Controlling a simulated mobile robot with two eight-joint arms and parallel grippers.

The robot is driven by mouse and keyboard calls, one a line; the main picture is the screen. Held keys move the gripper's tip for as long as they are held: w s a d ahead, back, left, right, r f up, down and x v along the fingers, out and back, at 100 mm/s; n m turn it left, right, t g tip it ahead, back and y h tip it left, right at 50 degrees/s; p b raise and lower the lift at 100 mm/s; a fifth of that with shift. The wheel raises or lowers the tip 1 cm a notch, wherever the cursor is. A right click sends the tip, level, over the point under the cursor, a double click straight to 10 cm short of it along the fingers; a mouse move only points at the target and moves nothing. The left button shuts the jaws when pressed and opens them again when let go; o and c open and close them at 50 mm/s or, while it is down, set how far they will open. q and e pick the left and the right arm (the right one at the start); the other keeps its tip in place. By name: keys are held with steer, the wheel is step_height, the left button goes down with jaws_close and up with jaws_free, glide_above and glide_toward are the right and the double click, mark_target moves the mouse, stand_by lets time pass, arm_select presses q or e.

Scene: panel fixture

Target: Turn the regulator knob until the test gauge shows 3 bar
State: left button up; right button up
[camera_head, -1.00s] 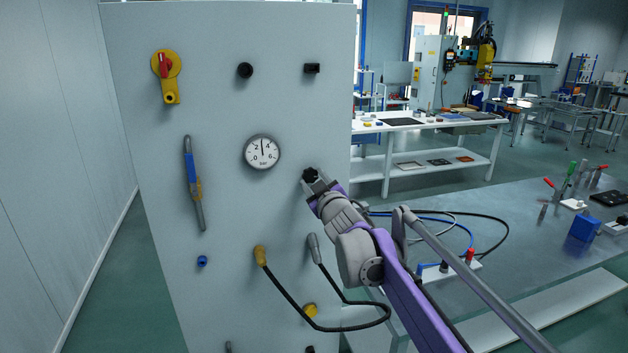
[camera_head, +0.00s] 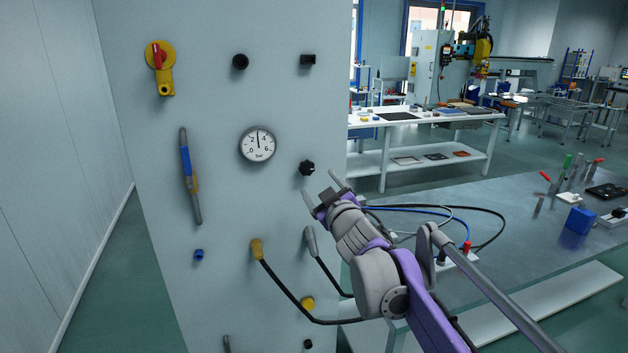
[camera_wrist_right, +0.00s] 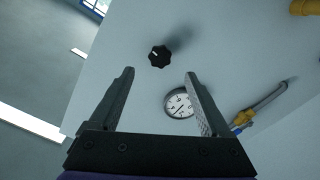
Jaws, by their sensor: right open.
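The regulator knob (camera_head: 307,168), black and lobed, sits on the grey panel (camera_head: 225,100) near its right edge. It also shows in the right wrist view (camera_wrist_right: 159,56) with a white mark, beyond the fingertips. The round white test gauge (camera_head: 258,144) is up and left of the knob; its needle points nearly straight up between 2 and 4, close to 3. In the wrist view the gauge (camera_wrist_right: 179,103) is partly behind a finger. My right gripper (camera_head: 320,183) is open and empty, just below and right of the knob, apart from it. My left gripper is not in view.
A yellow-and-red switch (camera_head: 160,62), black knobs above, and a blue-and-yellow handle (camera_head: 190,175) are on the panel. A black hose (camera_head: 290,290) hangs below the gripper from a yellow fitting. A metal bench (camera_head: 500,225) with cables and tools stands at right.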

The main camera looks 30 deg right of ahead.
steer(key=shift+v, duration=1.6)
steer(key=s+a+f+m+g+y+p, duration=0.1)
steer(key=s+a+f+g+y+p, duration=0.1)
steer(key=s+a+f+g, duration=0.4)
steer(key=s+a+f+m+g+y+p, duration=0.1)
steer(key=s+a+f+g, duration=0.5)
steer(key=s+a+f, duration=0.6)
steer(key=s+f+m+y, duration=0.1)
steer(key=s+f, duration=0.7)
steer(key=f, duration=0.5)
steer(key=shift+s+p, duration=0.3)
steer(key=shift+p, duration=0.05)
